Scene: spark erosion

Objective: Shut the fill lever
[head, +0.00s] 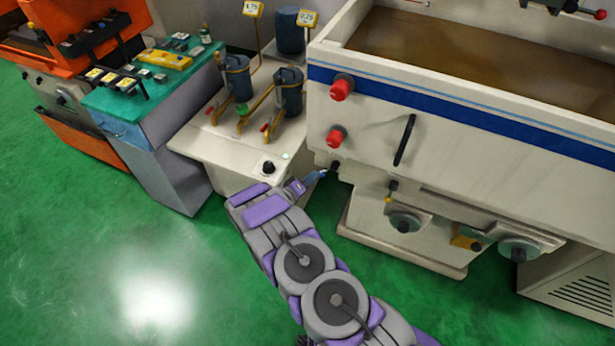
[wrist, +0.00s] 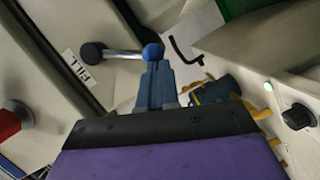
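The fill lever (wrist: 120,53) shows in the wrist view beside a white "FILL" label (wrist: 84,71). It has a black hub on the machine's pale wall, a silver rod running to the right, and a blue ball knob at its end. My gripper (wrist: 155,66) has its fingers together in one narrow block with no gap visible. Its tips are right at the blue knob, just below it in the picture; whether they touch cannot be told. In the head view my gripper (head: 316,177) is at the machine's lower left front, close to the lever's black hub (head: 334,167).
The machine carries two red knobs (head: 342,87) and a black bar handle (head: 405,140) above and right of my gripper. A white unit (head: 205,150) with dark canisters stands close on the left. Green floor is free in front of it.

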